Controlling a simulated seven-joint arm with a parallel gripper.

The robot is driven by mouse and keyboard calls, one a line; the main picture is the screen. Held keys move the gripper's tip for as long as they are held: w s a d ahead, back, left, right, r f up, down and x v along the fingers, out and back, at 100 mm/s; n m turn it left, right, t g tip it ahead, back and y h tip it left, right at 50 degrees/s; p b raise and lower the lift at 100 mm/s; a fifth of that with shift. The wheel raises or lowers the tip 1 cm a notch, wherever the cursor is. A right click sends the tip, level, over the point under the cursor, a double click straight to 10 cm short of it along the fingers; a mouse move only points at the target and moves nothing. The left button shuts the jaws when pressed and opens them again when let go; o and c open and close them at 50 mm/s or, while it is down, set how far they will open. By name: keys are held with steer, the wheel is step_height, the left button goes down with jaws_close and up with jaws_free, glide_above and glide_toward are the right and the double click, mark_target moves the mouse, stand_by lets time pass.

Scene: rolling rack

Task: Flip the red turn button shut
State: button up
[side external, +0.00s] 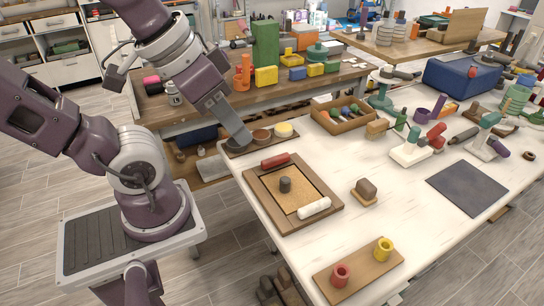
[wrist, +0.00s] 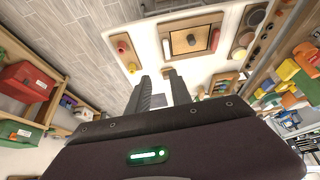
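The red turn button (side external: 275,161) is a short rounded bar on the far edge of a wooden frame (side external: 256,188) on the white table. It lies along that edge, beside the cork-coloured panel (side external: 306,196). A white bar (side external: 314,208) sits at the opposite edge, and a dark round knob (side external: 285,185) stands on the panel. In the wrist view the red button (wrist: 215,40) is at the frame's right side. My gripper (side external: 243,141) is above the table's left edge, apart from the button. In the wrist view its fingers (wrist: 157,76) are spread with nothing between them.
A tray of round dishes (side external: 264,138) lies by my fingertips, behind the frame. A brown block (side external: 367,188) stands right of the frame. A board with red and yellow cups (side external: 357,276) lies at the front. A divided wooden box (side external: 343,117) is farther back.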

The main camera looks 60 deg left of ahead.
steer(key=w+a+n, duration=0.1)
steer(key=w+a, duration=0.1)
steer(key=w, duration=0.1)
steer(key=w+a+r+n+g, duration=0.1)
steer(key=w+n, duration=0.1)
steer(key=w, duration=0.2)
steer(key=w+a+n+g, duration=0.1)
steer(key=w+a+n, duration=0.1)
steer(key=w, duration=0.1)
steer(key=shift+w+a+r, duration=0.15)
steer(key=shift+a+r, duration=0.05)
steer(key=shift+a, duration=0.1)
jaws_close()
steer(key=w+a+f+n+g+h, duration=0.1)
steer(key=w+a+f+n, duration=0.25)
steer(key=a, duration=0.35)
steer(key=w+a+f+n+g+h, duration=0.1)
steer(key=w+a+f+n, duration=0.15)
steer(key=a+f, duration=0.35)
steer(key=w+a+f+n+g+h, duration=0.1)
steer(key=w+a+f+n, duration=0.25)
steer(key=a, duration=0.45)
steer(key=s+a+f+n+h, duration=0.1)
steer(key=a+f+n, duration=0.2)
steer(key=a+f, duration=0.6)
step_height(320, 180, down, 2)
steer(key=shift+s+f, duration=0.1)
steer(key=shift+s, duration=0.25)
